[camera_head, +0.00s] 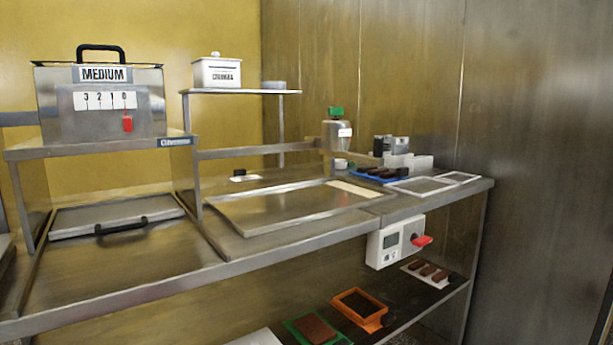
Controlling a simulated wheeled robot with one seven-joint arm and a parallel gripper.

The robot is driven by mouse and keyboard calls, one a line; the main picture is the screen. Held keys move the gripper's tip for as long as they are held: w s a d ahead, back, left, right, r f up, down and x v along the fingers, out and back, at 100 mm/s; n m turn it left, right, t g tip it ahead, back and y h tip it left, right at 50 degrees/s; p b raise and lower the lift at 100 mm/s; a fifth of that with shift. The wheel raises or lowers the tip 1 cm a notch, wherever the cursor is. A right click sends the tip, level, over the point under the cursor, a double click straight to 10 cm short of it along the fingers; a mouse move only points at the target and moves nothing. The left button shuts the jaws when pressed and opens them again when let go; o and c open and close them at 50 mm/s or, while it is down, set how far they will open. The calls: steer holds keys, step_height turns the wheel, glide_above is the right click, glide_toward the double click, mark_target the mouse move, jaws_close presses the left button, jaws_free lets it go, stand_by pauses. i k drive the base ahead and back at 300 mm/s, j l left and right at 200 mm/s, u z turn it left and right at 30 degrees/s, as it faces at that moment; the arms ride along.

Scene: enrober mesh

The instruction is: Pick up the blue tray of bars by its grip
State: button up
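The blue tray (354,176) lies on the metal counter, right of its middle and toward the back wall. Several dark brown bars (379,171) lie on it in a row. The tray is small in the picture, and I cannot clearly make out its grip. My gripper is not in view.
White mesh-like panels (423,185) lie right of the tray, and pale blocks (408,161) stand behind it. A green-topped metal container (337,132) stands to its left. A flat metal tray (285,207) lies in front. A control box (395,241) hangs on the counter's front.

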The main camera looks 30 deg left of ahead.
mark_target(383, 175)
steer(key=u, duration=1.45)
steer(key=i+l, duration=0.05)
